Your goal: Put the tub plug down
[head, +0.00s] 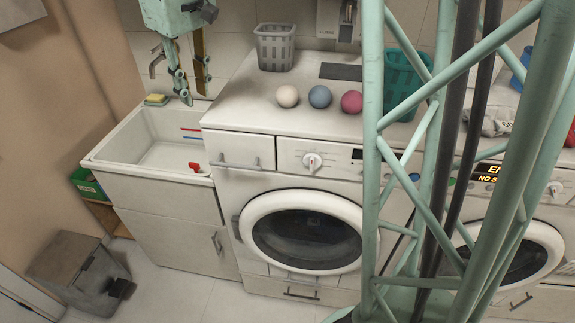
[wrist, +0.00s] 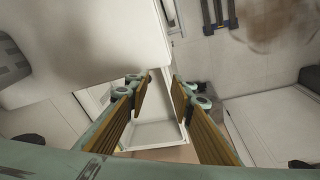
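A small red object (head: 194,167), which looks like the tub plug, is at the front right of the white laundry tub (head: 125,137). It is too small to tell whether it rests on the rim or just inside. My gripper (head: 193,88) hangs above the back right of the tub, fingers pointing down, well above and apart from the red object. In the wrist view my gripper (wrist: 160,86) has its two wooden-faced fingers spread with a clear gap and nothing between them. I cannot make out the plug in the wrist view.
A yellow sponge (head: 155,99) lies on the tub's back left corner. A grey basket (head: 274,47) and white, blue and pink balls (head: 320,96) stand on the worktop to the right. A tap (head: 157,62) is on the wall behind the tub. A grey bin (head: 77,272) stands on the floor.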

